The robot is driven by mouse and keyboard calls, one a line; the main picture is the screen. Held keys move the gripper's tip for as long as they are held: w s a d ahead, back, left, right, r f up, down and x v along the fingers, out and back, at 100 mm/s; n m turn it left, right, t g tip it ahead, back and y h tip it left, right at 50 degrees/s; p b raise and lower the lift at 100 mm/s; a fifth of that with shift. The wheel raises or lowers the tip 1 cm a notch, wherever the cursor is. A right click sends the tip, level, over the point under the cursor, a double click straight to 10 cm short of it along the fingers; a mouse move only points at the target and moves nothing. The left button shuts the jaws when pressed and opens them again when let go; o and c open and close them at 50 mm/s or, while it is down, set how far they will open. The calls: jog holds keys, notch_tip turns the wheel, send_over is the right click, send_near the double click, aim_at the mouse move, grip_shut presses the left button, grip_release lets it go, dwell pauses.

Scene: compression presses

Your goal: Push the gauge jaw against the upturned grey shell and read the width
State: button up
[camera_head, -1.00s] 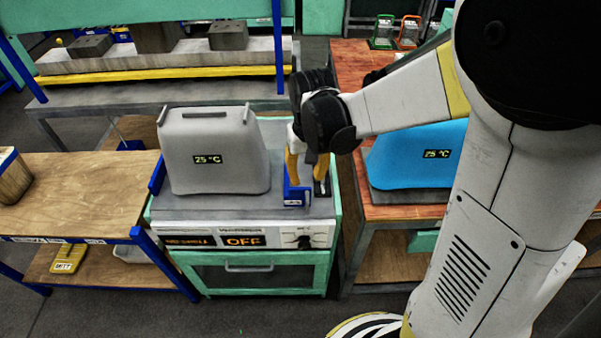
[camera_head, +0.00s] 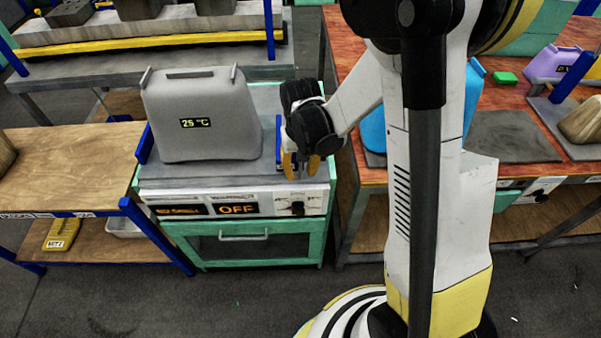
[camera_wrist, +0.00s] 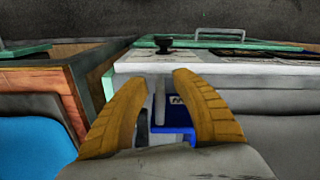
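The upturned grey shell (camera_head: 200,115) stands on the press bed in the head view, its display reading 25 °C. A blue jaw (camera_head: 143,146) is at its left side. The blue gauge jaw (camera_head: 279,140) stands to its right, with a narrow strip of bed showing between them. My gripper (camera_head: 301,166) is low at the right jaw and hides part of it. In the wrist view its two yellow fingers (camera_wrist: 162,78) are apart, with a grey upright piece and the blue jaw (camera_wrist: 172,128) showing between them. Contact with the jaw is not clear. No width reading is legible.
The press front (camera_head: 238,208) has a panel reading OFF and a black knob (camera_head: 297,207) just below my gripper. A wooden shelf (camera_head: 75,165) is on the left. A red-brown table (camera_head: 350,55) with a blue shell (camera_head: 373,130) is on the right.

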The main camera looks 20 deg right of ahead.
grip_shut()
jog(key=w+a, duration=0.1)
jog(key=a, duration=0.4)
jog(key=w+a, duration=0.1)
jog(key=a, duration=0.2)
jog(key=shift+w+a, duration=0.15)
jog(key=shift+w, duration=0.2)
grip_release()
jog(key=shift+a, duration=0.1)
notch_tip(320, 180, up, 12)
